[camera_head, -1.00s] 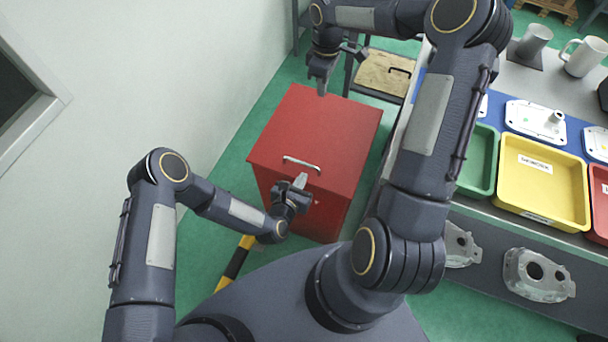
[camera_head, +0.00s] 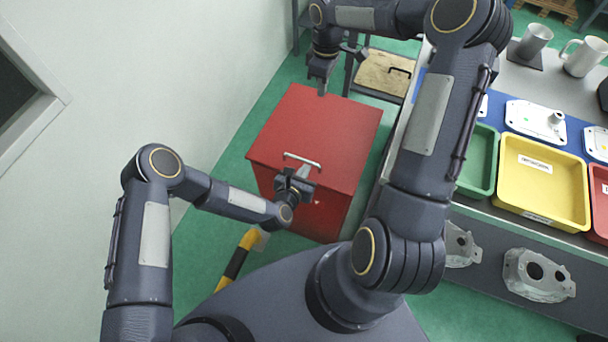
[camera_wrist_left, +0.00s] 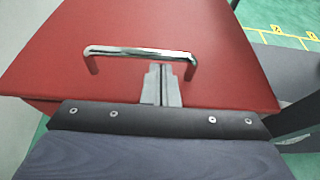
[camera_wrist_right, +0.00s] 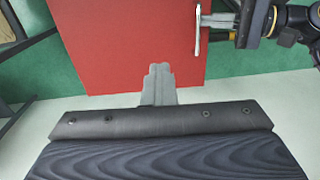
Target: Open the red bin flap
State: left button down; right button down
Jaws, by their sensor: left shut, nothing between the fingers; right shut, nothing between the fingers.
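The red bin (camera_head: 332,207) stands on the green floor, and its red flap (camera_head: 318,128) lies flat across the top, closed. A silver bar handle (camera_head: 301,159) sits near the flap's front edge; it also shows in the left wrist view (camera_wrist_left: 140,52). My left gripper (camera_head: 303,174) is shut and empty at the handle's near side; in the left wrist view its fingertips (camera_wrist_left: 161,72) reach just below the bar. I cannot tell if they touch it. My right gripper (camera_head: 322,90) is shut and empty by the flap's far edge; its fingers (camera_wrist_right: 159,70) show over the red surface.
A pale wall (camera_head: 160,70) runs along the left. A workbench on the right carries a green tray (camera_head: 478,160), a yellow tray (camera_head: 543,182) and mugs. A black-and-yellow post (camera_head: 237,262) stands near the bin's front left. A small wooden-topped stand (camera_head: 384,76) is behind the bin.

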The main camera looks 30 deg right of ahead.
pick_arm(q)
jog(key=shift+r, duration=0.1)
pick_arm(e)
jog(key=c, duration=1.5)
grip_release()
jog(key=shift+r, duration=0.1)
